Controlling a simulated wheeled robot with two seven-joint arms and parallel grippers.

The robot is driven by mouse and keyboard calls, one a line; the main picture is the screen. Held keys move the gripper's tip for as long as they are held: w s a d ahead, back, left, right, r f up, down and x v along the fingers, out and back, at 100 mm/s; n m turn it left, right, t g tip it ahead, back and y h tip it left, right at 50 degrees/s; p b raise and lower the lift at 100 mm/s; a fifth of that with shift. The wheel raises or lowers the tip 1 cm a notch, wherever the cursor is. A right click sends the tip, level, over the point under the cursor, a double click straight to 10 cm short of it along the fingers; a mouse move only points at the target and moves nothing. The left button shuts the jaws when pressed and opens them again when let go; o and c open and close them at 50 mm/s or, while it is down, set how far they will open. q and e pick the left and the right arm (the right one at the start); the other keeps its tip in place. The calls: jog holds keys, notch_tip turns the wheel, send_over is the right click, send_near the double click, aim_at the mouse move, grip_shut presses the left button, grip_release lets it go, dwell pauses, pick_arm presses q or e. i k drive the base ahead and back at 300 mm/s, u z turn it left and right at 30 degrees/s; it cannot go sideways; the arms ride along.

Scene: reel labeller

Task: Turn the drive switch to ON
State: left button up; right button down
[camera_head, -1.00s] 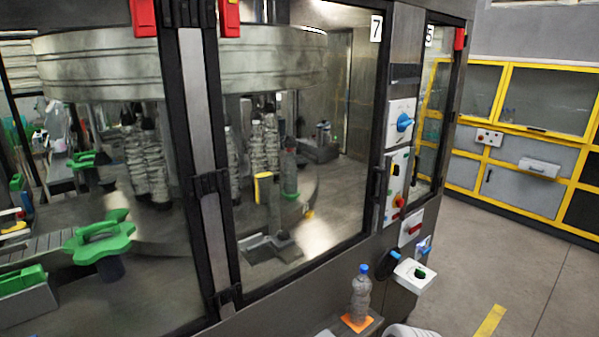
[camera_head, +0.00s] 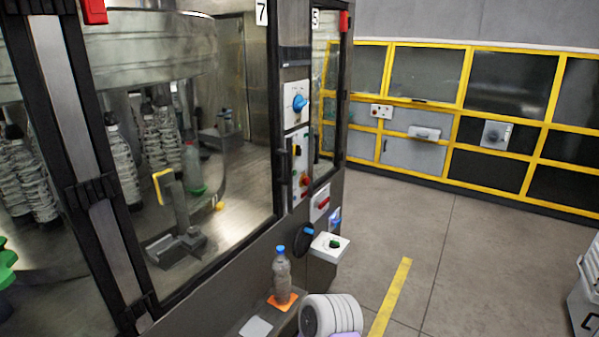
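The machine's right front post carries several controls, and I cannot read which one is the drive switch. A blue rotary knob (camera_head: 300,103) sits on a white plate at the top. Below it is a narrow panel with a yellow switch (camera_head: 297,150) and a red knob (camera_head: 304,181). Lower down are a red handle switch (camera_head: 322,203) on a white plate and a small blue control (camera_head: 335,217). A white box with a green knob (camera_head: 334,244) juts out beside a black round part with a blue tip (camera_head: 308,231). Neither of my grippers is in view.
A clear bottle with a blue cap (camera_head: 281,275) stands on an orange square on a low ledge. A white ribbed roll (camera_head: 335,314) is beside it. A yellow-framed cabinet wall (camera_head: 395,122) stands behind. The floor (camera_head: 450,240) between is open, with a yellow stripe.

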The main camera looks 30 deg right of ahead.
aim_at(297, 149)
jog(key=k, duration=1.3)
jog(key=z, duration=0.75)
jog(key=i, duration=0.7)
jog(key=z, duration=1.25)
jog(key=i, duration=1.85)
jog(key=u, duration=1.1)
jog(key=i, duration=1)
jog(key=u, duration=1.1)
